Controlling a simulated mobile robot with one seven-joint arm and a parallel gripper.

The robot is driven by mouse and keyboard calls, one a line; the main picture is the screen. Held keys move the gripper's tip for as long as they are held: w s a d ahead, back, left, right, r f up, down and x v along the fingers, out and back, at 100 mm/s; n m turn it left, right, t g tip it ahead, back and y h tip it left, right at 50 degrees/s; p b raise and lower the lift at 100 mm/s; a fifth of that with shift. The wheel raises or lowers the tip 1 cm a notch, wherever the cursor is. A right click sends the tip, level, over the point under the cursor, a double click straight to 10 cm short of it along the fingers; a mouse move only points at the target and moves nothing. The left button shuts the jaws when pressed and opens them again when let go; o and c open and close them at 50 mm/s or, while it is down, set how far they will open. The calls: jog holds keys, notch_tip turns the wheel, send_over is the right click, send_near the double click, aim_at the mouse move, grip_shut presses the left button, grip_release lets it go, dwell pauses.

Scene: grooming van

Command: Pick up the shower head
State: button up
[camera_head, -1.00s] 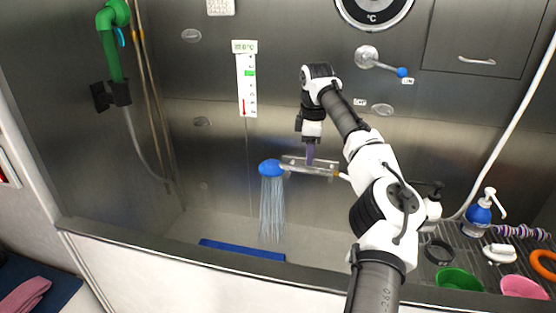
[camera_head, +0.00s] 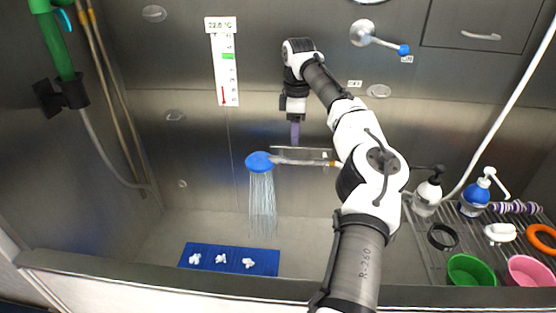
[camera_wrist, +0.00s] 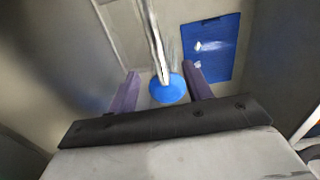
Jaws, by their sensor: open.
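The shower head (camera_head: 259,162) has a round blue head and a pale straight handle that runs to the right. Water streams down from its head. It sits at a clear bracket on the back steel wall. In the wrist view, the shower head (camera_wrist: 167,89) shows between my two purple fingers, with its handle stretching away toward the top. My gripper (camera_head: 295,133) points down just above the handle, and in the wrist view my gripper (camera_wrist: 160,84) is open with a finger on each side. I cannot tell whether the fingers touch it.
A blue mat (camera_head: 228,257) with several small white pieces lies on the tub floor. A rack at right holds a blue pump bottle (camera_head: 476,196), a green bowl (camera_head: 470,270) and a pink bowl (camera_head: 530,270). A lever valve (camera_head: 372,37) and a thermometer (camera_head: 226,70) are on the wall.

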notch_tip(320, 180, down, 4)
jog(key=shift+f, duration=0.15)
jog(key=shift+w+d+f+p, duration=0.15)
jog(key=shift+f+p, duration=0.55)
jog(key=shift+f, duration=0.65)
jog(key=shift+w+a+f+p, duration=0.15)
jog(key=shift+f+p, duration=0.5)
jog(key=shift+f, duration=0.65)
jog(key=shift+d, duration=0.1)
jog(key=shift+c, duration=0.3)
grip_shut()
jog(key=shift+r, duration=0.1)
notch_tip(320, 180, up, 19)
jog(key=b, duration=0.1)
notch_tip(320, 180, up, 6)
jog(key=p, duration=0.5)
send_over(295, 158)
jog(key=shift+w, duration=0.1)
